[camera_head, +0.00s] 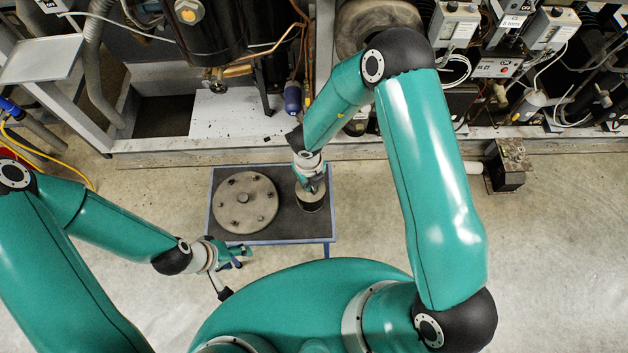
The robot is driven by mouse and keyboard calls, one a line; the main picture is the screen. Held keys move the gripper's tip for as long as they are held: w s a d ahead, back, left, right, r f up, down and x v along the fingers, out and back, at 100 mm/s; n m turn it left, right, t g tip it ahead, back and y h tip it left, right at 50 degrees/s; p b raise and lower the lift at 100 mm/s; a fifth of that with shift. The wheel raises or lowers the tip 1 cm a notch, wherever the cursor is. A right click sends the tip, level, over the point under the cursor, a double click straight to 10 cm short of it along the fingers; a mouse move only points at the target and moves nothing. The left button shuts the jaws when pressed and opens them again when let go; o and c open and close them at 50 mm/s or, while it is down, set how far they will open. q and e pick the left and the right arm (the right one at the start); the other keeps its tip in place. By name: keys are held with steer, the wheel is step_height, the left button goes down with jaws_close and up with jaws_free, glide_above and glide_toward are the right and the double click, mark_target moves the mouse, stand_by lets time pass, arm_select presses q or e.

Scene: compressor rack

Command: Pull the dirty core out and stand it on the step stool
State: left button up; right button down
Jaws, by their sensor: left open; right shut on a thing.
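The step stool (226,178) has a dark top and a blue frame, and stands below the rack. A round grey metal disc with several bolt holes (246,202) lies flat on the left part of its top. A short cylinder, likely the dirty core (311,206), has a pale top and dark side and is upright over the right part of the stool. My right gripper (312,186) reaches down from above and is shut on the core. I cannot tell whether its base touches the stool. My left gripper (236,273) is open and empty in front of the stool.
The compressor rack (400,145) runs along the back, with pipes, cables and boxes. A small dark block (507,165) on the floor sits against it at right. Yellow hose (60,168) lies at left. The floor (560,250) at right is clear.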

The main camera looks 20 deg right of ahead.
steer(key=shift+f, duration=0.1)
steer(key=c, duration=1.2)
jaws_free()
steer(key=shift+c, duration=0.2)
steer(key=shift+o, duration=1.9)
steer(key=shift+w, duration=0.1)
step_height(320, 180, up, 7)
steer(key=p, duration=0.8)
